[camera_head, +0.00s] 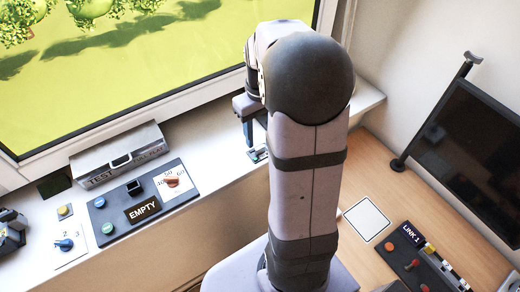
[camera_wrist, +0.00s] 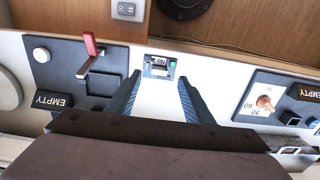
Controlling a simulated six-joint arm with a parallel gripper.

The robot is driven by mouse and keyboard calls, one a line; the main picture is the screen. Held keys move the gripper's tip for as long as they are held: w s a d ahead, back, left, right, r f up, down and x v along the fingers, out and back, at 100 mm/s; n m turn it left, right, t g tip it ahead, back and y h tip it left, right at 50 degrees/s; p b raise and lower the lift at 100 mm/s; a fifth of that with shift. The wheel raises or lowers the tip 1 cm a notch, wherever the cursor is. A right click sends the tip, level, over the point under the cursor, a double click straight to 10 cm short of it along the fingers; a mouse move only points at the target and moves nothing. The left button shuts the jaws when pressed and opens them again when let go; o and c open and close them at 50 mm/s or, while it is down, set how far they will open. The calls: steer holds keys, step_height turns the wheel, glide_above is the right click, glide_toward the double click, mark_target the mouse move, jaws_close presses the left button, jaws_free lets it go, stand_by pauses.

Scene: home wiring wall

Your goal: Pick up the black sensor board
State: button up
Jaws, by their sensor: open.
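The black sensor board (camera_wrist: 158,68) is a small dark plate with a pale part and a green spot. It lies on the white sill in the wrist view, ahead of and between my fingertips. In the head view, a small dark board (camera_head: 258,155) shows just by my fingertips, partly hidden by my arm. My gripper (camera_wrist: 159,78) is open, with one finger to each side of the board's line and nothing held. In the head view my gripper (camera_head: 248,138) points down over the sill. The height gap between fingertips and board is hard to judge.
A dark panel with a red lever (camera_wrist: 88,58) stands left of my fingers in the wrist view. A panel with an orange dial (camera_wrist: 265,103) stands at right. A grey TEST box (camera_head: 118,155) sits by the window. The white sill between the panels is mostly clear.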

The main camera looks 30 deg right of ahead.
mark_target(260, 147)
steer(key=shift+w+f+p, duration=0.2)
steer(key=shift+f+p, duration=0.9)
steer(key=shift+f, duration=1.55)
steer(key=c, duration=1.1)
